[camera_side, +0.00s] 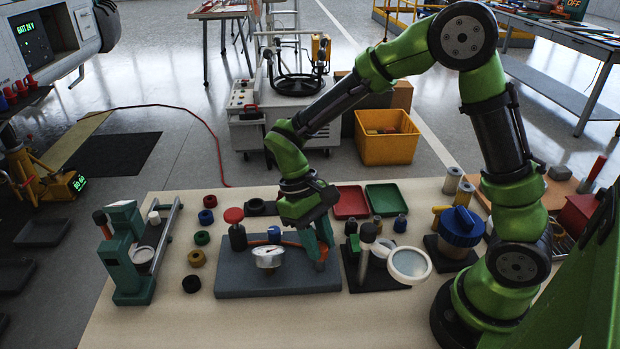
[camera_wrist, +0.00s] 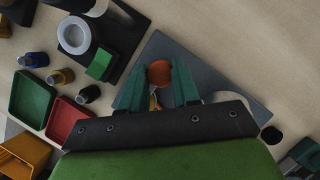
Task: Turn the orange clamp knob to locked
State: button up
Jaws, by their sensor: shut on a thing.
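The orange clamp knob (camera_wrist: 159,73) shows as a round brown-orange top in the wrist view. My gripper (camera_wrist: 158,78) is shut on it, with one teal finger on each side. In the side view my gripper (camera_side: 322,246) is low over the right end of the grey base plate (camera_side: 270,287). The fingers hide most of the knob there. I cannot make out a locked mark or the knob's turn angle.
A magnifier stand (camera_side: 409,264) is close on the right. Red (camera_side: 350,202) and green (camera_side: 387,198) trays lie behind.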

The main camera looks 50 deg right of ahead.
jog(key=shift+n, duration=0.3)
jog(key=o, duration=1)
jog(key=shift+o, duration=0.2)
jog(key=v, duration=1.7)
jog(key=shift+a, duration=0.2)
jog(key=s+d+r+m+t+y, duration=0.1)
jog(key=s+d+m+t, duration=0.3)
jog(key=s+t, duration=0.7)
jog(key=shift+s+d+r+t+y, duration=0.2)
jog(key=shift+s+d+t+y, duration=0.2)
jog(key=shift+s+d, duration=0.65)
